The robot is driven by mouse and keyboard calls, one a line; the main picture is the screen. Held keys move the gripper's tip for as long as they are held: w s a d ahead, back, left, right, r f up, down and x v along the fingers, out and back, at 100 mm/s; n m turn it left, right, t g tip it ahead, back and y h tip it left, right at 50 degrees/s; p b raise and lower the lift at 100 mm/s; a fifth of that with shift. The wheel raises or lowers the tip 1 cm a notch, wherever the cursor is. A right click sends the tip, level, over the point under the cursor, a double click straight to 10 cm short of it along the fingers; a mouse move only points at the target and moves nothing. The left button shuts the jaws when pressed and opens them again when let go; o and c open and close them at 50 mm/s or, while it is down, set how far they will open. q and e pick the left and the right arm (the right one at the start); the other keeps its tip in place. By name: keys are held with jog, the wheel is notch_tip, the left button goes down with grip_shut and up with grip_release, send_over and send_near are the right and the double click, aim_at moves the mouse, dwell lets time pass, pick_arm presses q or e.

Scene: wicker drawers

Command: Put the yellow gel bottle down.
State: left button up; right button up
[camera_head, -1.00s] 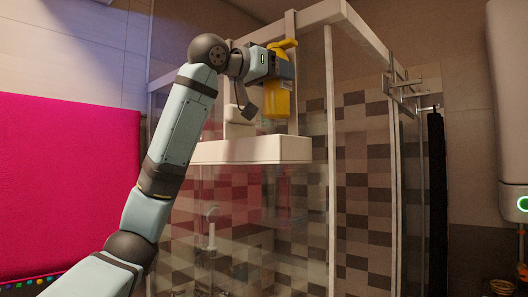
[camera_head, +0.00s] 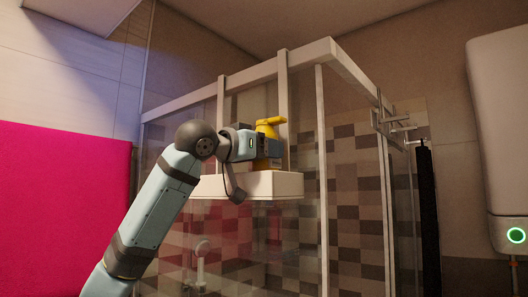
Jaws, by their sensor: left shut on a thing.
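My left gripper is shut on the bottle, which looks upright. The bottle's base is at or behind the shelf rim; I cannot tell whether it touches the shelf floor. My right gripper is not in view.
The shower frame's upright post (camera_head: 322,180) stands right of the shelf, with a dark towel (camera_head: 427,215) further right. A pink towel (camera_head: 62,210) hangs at left. A white boiler (camera_head: 497,130) is on the right wall.

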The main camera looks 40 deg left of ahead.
pick_arm(q)
jog(key=o, duration=0.6)
jog(key=shift+f, duration=0.15)
jog(key=o, duration=0.4)
jog(key=shift+a, duration=0.1)
jog(key=shift+o, duration=0.2)
jog(key=shift+r, duration=0.2)
jog(key=b+v, duration=0.2)
jog(key=v, duration=1)
jog(key=shift+f, duration=0.1)
